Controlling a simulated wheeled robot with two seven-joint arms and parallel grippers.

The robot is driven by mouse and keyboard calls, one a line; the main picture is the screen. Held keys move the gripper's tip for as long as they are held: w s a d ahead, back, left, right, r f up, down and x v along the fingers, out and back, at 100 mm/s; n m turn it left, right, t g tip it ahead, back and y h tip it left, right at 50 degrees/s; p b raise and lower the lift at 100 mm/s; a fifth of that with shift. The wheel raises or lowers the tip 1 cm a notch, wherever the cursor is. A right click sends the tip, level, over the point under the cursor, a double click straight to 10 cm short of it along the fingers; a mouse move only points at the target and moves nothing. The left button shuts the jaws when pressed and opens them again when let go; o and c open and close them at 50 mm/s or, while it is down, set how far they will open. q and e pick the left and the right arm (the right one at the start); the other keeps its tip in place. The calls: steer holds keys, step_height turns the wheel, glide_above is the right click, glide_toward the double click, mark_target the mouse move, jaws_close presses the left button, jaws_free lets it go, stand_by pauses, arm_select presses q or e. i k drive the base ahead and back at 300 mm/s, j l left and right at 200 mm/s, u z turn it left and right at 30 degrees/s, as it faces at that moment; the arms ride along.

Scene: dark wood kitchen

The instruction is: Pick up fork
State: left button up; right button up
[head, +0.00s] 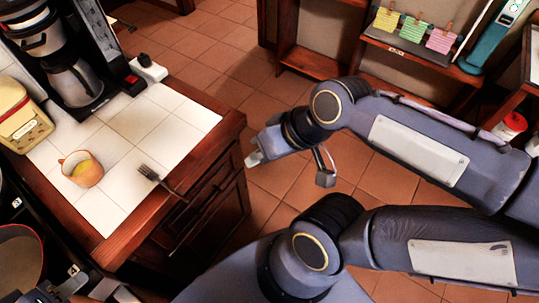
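A dark metal fork (163,183) lies on the white tiled counter (122,150) near its right wooden edge. Its tines point up and left, and its handle reaches down and right over the wooden edge. My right gripper (289,168) is to the right of the counter, above the floor, with its fingers spread and nothing between them. My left gripper (105,291) is partly in view at the bottom left, below the counter's front corner. The frame's bottom edge cuts it off, so its opening is unclear. Neither gripper touches the fork.
An orange cup (81,170) with yellow contents stands left of the fork. A coffee maker (66,66) and a yellow-cream container (22,118) stand at the back left. A shelf (410,58) with colourful notes is at the upper right. Open tiled floor (215,50) lies between.

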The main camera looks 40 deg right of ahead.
mark_target(153, 176)
steer(key=i+l+u, duration=0.2)
steer(key=l, duration=0.2)
steer(key=l+u, duration=0.15)
steer(key=l, duration=0.25)
steer(key=l+u, duration=0.2)
steer(key=l, duration=0.25)
steer(key=u, duration=1.2)
steer(key=i+l, duration=0.05)
